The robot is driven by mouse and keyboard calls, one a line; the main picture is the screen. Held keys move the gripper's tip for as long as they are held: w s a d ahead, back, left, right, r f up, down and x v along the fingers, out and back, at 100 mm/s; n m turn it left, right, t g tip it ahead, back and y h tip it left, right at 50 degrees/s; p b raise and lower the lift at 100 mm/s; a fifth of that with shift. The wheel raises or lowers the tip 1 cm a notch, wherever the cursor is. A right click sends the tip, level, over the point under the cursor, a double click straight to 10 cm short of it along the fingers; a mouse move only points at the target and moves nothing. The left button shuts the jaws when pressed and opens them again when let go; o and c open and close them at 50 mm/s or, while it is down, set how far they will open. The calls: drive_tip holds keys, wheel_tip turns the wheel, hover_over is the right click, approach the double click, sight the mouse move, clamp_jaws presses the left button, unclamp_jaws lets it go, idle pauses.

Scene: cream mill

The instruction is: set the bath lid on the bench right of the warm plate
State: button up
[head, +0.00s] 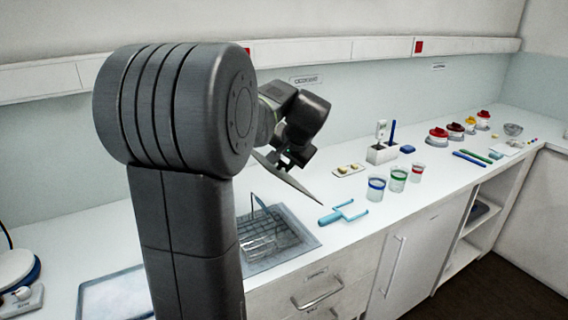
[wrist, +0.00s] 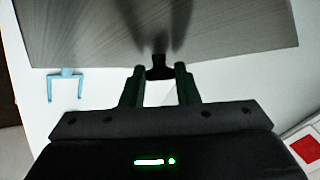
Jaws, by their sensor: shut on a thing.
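The bath lid (wrist: 90,30) is a grey brushed-metal sheet with a small black knob (wrist: 159,68). My gripper (wrist: 160,75) is shut on that knob, with one finger on each side. In the head view the lid (head: 292,181) shows nearly edge-on and tilted, in the air above the bench (head: 345,232), below my gripper (head: 287,158). A flat pale panel with a dark rim (head: 112,296), perhaps the warm plate, lies at the lower left, partly hidden by my arm.
A sunken basin with a grid and a clear vessel (head: 262,243) lies below the lid. A blue forked tool (head: 342,213) lies right of it. Three banded beakers (head: 376,189) and a white holder (head: 382,153) stand further right. A round white device (head: 17,268) is at the far left.

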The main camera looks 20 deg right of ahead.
drive_tip(key=shift+r+p, duration=2)
drive_tip(key=shift+r, duration=0.85)
drive_tip(key=shift+f, duration=0.1)
